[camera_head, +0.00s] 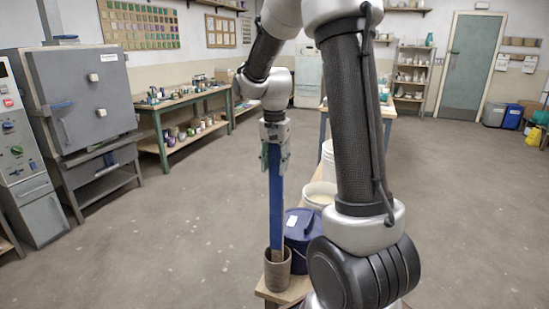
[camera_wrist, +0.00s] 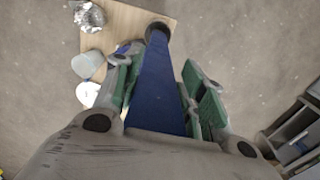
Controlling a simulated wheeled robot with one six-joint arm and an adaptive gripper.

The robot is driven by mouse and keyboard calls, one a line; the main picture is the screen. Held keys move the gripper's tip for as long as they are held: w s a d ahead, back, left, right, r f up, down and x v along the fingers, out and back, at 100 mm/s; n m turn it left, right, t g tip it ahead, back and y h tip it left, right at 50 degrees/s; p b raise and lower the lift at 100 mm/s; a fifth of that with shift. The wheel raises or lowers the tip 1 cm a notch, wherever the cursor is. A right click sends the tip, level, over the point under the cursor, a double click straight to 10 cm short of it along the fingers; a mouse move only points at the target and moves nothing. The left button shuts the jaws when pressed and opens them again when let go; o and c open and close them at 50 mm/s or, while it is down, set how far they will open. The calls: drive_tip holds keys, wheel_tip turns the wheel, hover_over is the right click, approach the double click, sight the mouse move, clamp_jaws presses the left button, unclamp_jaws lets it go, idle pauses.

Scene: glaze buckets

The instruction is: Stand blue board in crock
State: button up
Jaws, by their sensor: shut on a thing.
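My gripper (camera_head: 274,158) is shut on the upper part of a long blue board (camera_head: 276,205). The board hangs upright below it. The grey-brown crock (camera_head: 278,275) stands on the low wooden table, directly under the board. The board's bare, wood-coloured lower end reaches into the crock's mouth, and the front wall hides its tip. I cannot tell whether it touches the bottom. In the wrist view the board (camera_wrist: 162,90) runs between the green-padded fingers (camera_wrist: 160,95) to the crock's dark mouth (camera_wrist: 157,30).
A dark blue lidded bucket (camera_head: 303,235) stands just behind and right of the crock. A white bucket (camera_head: 320,193) stands farther back. The wooden tabletop (camera_head: 284,296) is narrow, with open floor (camera_head: 180,240) to its left. A grey kiln (camera_head: 85,95) stands at far left.

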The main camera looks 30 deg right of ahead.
sight(275, 180)
drive_tip(key=shift+f, duration=3.1)
